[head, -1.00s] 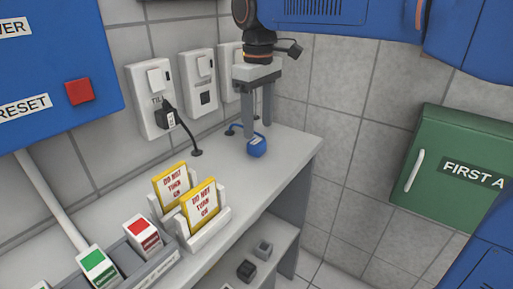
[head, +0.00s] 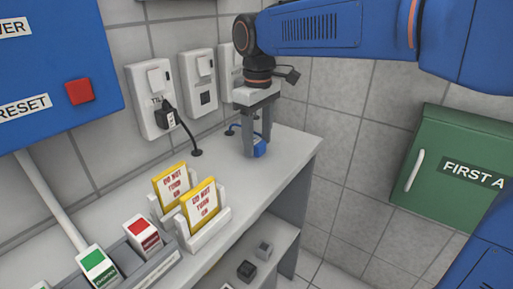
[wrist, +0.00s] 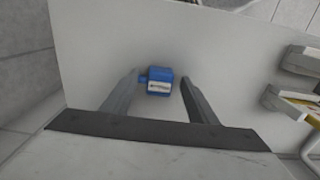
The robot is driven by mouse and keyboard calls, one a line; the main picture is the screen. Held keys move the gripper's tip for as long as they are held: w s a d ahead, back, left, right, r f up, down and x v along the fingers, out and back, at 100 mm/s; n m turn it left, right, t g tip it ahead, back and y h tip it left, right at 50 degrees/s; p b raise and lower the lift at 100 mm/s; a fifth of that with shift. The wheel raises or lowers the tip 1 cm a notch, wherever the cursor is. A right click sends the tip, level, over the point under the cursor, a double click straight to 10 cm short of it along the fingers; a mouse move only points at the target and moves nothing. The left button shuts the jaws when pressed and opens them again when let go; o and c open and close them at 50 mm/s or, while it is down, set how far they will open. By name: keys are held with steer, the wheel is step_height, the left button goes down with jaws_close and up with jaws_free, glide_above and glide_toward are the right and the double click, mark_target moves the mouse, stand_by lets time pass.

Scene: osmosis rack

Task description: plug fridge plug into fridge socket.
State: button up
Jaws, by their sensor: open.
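A blue plug with a pale label, likely the fridge plug (head: 260,148), lies on the grey counter near its far end. My gripper (head: 257,150) points down over it, open, and one finger partly hides it in the head view. In the wrist view the blue plug (wrist: 159,83) sits between the two open fingers (wrist: 161,78), with a gap on each side. On the wall, a middle socket (head: 199,84) is empty. A third socket (head: 225,68) is partly hidden by my gripper. I cannot read which is the fridge socket.
A left socket (head: 153,100) holds a black plug with a cable. Two yellow "do not turn on" signs (head: 187,200) stand in white holders on the counter. A green first aid box (head: 450,170) hangs at right. The counter around the blue plug is mostly clear.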

mark_target(258, 142)
steer(key=c, duration=1.1)
steer(key=shift+r, duration=0.1)
step_height(258, 142, up, 10)
steer(key=shift+f, duration=0.1)
